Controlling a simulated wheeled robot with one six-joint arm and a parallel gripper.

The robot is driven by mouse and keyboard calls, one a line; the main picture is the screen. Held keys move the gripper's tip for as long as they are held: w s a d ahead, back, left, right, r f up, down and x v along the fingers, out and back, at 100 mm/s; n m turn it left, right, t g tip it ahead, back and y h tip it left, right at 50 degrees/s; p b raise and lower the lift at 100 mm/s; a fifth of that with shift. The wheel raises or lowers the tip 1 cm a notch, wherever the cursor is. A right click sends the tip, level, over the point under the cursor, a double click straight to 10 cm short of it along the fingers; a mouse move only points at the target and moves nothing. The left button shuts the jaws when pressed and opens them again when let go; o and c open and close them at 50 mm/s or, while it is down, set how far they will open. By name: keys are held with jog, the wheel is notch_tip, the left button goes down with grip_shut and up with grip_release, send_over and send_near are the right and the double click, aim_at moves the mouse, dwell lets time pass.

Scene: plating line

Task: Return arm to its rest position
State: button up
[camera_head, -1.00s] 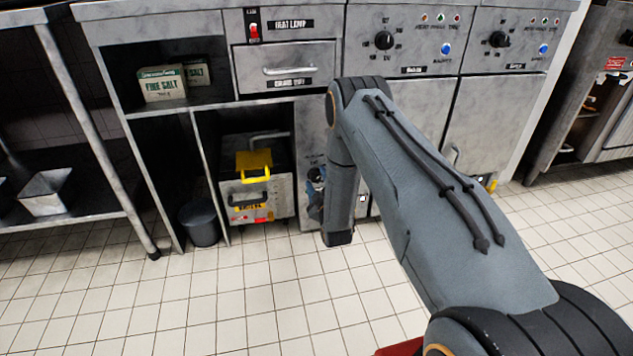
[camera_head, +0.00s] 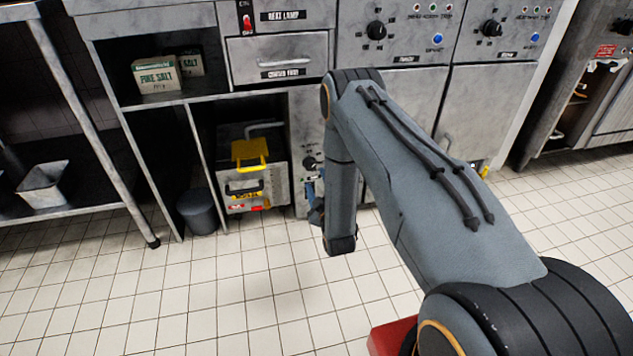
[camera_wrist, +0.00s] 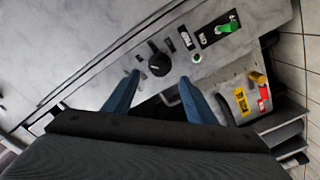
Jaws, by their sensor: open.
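My gripper (camera_wrist: 162,84) shows two blue fingers in the wrist view, spread apart with nothing between them. A black knob (camera_wrist: 159,62) on a grey metal panel appears just beyond the fingertips; I cannot tell the exact gap. In the head view, my grey arm bends at the elbow and its forearm hangs down in front of the counter. There the gripper is mostly hidden behind the forearm, with only a bit of blue showing.
A unit with a yellow handle (camera_head: 250,152) and a dark bin (camera_head: 198,211) stand below. A metal shelf (camera_head: 75,214) is at left. The tiled floor (camera_head: 250,290) is clear.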

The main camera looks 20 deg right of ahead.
jog(key=w+a+r+m+g+y, duration=0.1)
jog(key=w+a+r+g+y, duration=0.2)
jog(key=a+r, duration=0.75)
jog(key=s+a+r+m+g, duration=0.1)
jog(key=s+a+r+g, duration=0.55)
jog(key=s+a, duration=0.45)
jog(key=s+a+r+g, duration=0.2)
jog(key=s+r, duration=0.2)
jog(key=s, duration=0.5)
jog(key=s+a+r+g, duration=0.2)
jog(key=s+a+r, duration=0.15)
jog(key=s, duration=0.55)
jog(key=s+d+r+m+g+h, duration=0.1)
jog(key=s+d+r+g, duration=0.15)
jog(key=s, duration=0.75)
jog(key=s+d+r+g, duration=0.2)
jog(key=s+r, duration=0.1)
jog(key=s, duration=0.7)
jog(key=d+r+m+p, duration=0.3)
jog(key=d+r+p, duration=0.7)
jog(key=r+p, duration=0.3)
jog(key=d+r+m+h+p, duration=0.1)
jog(key=d+r+m+p, duration=0.2)
jog(key=d+r+p, duration=0.7)
jog(key=shift+s+d+r+m+h+p, duration=0.25)
jog(key=shift+r+p, duration=1.6)
jog(key=shift+p, duration=2.5)
